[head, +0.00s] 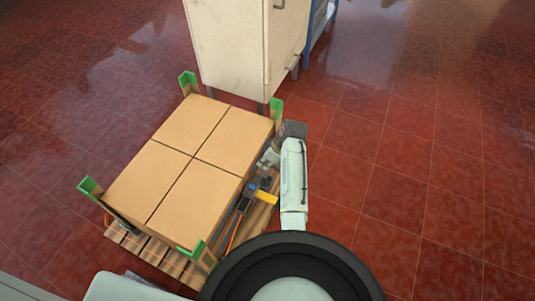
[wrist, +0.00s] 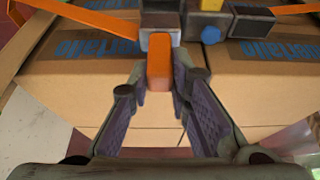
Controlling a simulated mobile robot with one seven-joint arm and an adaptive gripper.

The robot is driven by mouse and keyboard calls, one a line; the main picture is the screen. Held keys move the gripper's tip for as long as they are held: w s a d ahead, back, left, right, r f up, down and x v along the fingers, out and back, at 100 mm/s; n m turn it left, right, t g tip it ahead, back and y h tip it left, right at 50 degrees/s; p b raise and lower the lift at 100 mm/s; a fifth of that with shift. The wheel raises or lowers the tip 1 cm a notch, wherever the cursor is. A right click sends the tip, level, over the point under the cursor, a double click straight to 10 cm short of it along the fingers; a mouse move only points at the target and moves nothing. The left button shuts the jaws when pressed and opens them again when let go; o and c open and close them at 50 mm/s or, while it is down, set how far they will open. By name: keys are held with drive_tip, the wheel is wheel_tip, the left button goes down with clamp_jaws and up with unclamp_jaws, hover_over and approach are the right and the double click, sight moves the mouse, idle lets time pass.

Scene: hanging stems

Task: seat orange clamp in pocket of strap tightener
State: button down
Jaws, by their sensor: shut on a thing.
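The orange clamp (wrist: 159,62) is between my gripper's fingertips (wrist: 160,80) in the wrist view, and the gripper is shut on it. Its far end is against or just in front of a light grey block (wrist: 158,38) of the strap tightener; I cannot tell whether it is inside the pocket. The strap tightener (wrist: 190,22) spans the top of the wrist view, with dark boxes, a blue knob and a yellow part. In the head view the tightener (head: 250,197) lies beside the boxes; my arm hides much of my gripper (head: 268,160), and the clamp cannot be made out.
Orange straps (wrist: 88,20) run from the tightener to both sides. Cardboard boxes (head: 190,165) fill a wooden pallet (head: 150,248) with green corner guards (head: 90,187). A pale cabinet (head: 240,45) stands behind. The red tiled floor at right is clear.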

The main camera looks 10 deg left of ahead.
drive_tip(key=shift+s+f+b, duration=0.15)
drive_tip(key=shift+f+b, duration=0.4)
drive_tip(key=shift+f, duration=0.05)
drive_tip(key=shift+f+b, duration=1.4)
drive_tip(key=shift+f, duration=0.25)
drive_tip(key=shift+f, duration=0.15)
drive_tip(key=shift+f+b, duration=1.95)
drive_tip(key=shift+f, duration=0.65)
drive_tip(key=shift+f, duration=0.3)
drive_tip(key=c, duration=1.4)
unclamp_jaws()
drive_tip(key=v, duration=1.2)
